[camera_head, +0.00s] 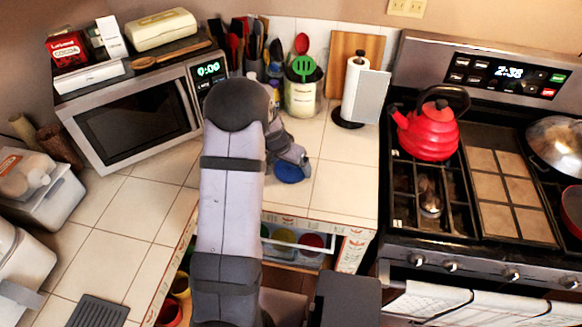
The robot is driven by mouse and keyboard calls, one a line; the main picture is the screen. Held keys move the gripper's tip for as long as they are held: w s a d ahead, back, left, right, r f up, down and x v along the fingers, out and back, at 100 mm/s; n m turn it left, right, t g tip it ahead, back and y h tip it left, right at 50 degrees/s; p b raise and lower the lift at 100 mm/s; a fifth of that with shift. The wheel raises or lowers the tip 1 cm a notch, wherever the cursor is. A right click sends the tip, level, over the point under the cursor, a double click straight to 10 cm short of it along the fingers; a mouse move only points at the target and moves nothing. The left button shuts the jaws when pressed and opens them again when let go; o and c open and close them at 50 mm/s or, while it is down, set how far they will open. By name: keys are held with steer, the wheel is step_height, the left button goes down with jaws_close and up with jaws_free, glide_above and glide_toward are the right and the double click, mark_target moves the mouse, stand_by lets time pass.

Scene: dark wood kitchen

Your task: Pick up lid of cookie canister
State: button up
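My gripper (296,157) is low over the tiled counter, in front of the utensil crock. A small round blue thing (288,173) is right under or beside it, partly covered by it. It may be the lid, but I cannot tell for sure. My arm blocks much of the view there, and the fingertips are too small and hidden to show whether they are open or shut. I cannot make out a cookie canister with certainty.
The utensil crock (302,97) and paper towel holder (361,90) stand behind. The microwave (138,115) is left, and the stove with a red kettle (428,132) is right. An open drawer (300,250) holds coloured bowls. Counter right of my gripper is clear.

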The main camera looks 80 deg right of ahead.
mark_target(289, 165)
steer(key=c, duration=0.6)
step_height(289, 165, up, 9)
steer(key=shift+r+b, duration=0.2)
steer(key=shift+b, duration=0.9)
steer(key=w+d+r+p, duration=0.2)
steer(key=w+p, duration=0.2)
steer(key=w, duration=0.2)
steer(key=w+d+r+p, duration=0.2)
steer(key=w+r+p, duration=0.1)
steer(key=w, duration=0.3)
steer(key=shift+p, duration=0.55)
